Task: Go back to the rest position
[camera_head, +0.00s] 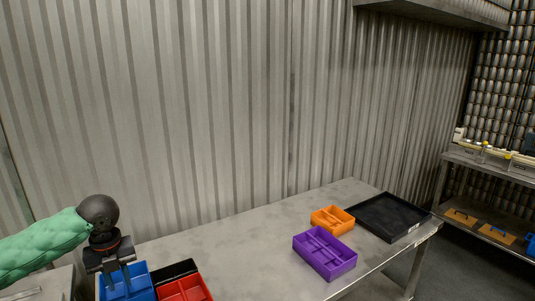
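My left arm in a green sleeve comes in from the left edge. My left gripper (117,283) points down over the blue bin (139,283) at the front left of the table. Its two fingers look spread, with blue showing between them and no object seen there. Whether the fingertips reach inside the bin is hard to tell. My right gripper is not in view.
A red bin (186,289) and a black bin (173,270) stand beside the blue one. A purple bin (324,254), an orange bin (333,220) and a black tray (391,216) are on the table's right part. The table's middle (245,245) is clear. A corrugated wall (220,110) stands behind.

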